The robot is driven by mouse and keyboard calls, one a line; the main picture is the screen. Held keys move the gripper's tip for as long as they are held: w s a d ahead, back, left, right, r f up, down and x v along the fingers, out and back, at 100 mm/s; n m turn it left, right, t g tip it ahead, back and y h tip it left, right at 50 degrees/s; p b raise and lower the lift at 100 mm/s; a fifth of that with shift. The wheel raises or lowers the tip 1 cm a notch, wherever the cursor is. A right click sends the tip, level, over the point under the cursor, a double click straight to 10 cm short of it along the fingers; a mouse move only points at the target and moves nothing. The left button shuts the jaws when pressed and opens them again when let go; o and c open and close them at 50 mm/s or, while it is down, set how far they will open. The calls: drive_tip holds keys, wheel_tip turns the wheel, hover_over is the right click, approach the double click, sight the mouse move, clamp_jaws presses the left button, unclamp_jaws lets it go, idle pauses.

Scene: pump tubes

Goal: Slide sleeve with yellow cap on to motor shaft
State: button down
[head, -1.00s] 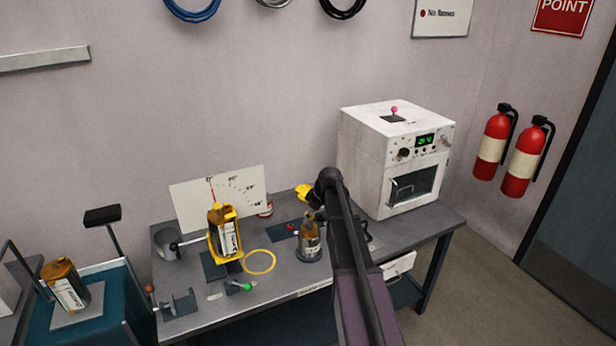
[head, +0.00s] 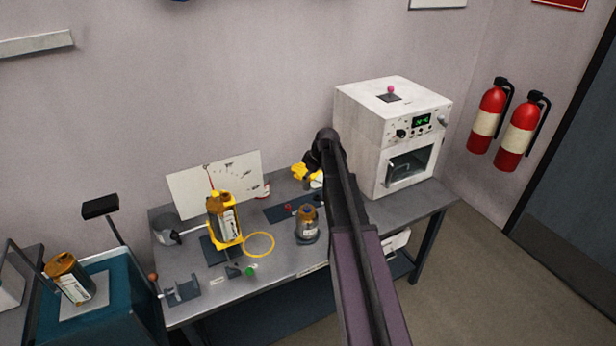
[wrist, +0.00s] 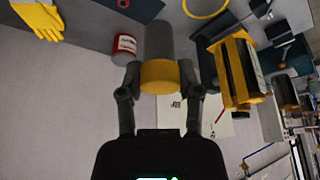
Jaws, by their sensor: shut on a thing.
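In the wrist view my gripper (wrist: 159,92) is shut on a grey sleeve (wrist: 159,42) with a yellow cap (wrist: 159,77). The cap end lies between the fingers and the grey body extends away from them. In the head view my arm hides most of my gripper (head: 316,172). An amber cylinder (head: 307,221) stands upright in a round dark base on the bench, nearer the camera than my gripper. Another amber cylinder (head: 228,226) with a white label sits in a yellow frame to the left. I cannot make out a motor shaft.
A white oven (head: 365,145) stands at the bench's right end. A dial board (head: 190,190), a grey cup (head: 165,230), a yellow ring (head: 259,244) and a small clamp (head: 183,293) are on the left half. A red-and-white can (wrist: 124,48) and a yellow glove (wrist: 38,17) show beside the sleeve.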

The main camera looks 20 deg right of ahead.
sight(309, 186)
drive_tip(key=shift+f, duration=0.15)
drive_tip(key=shift+f+b, duration=2.75)
drive_tip(key=shift+b, duration=0.15)
drive_tip(key=shift+f+b, duration=1.4)
idle(0.5)
drive_tip(key=shift+c, duration=1)
unclamp_jaws()
drive_tip(key=shift+r, duration=0.25)
wheel_tip(309, 186, up, 8)
drive_tip(key=p, duration=0.8)
drive_tip(key=shift+p, duration=0.3)
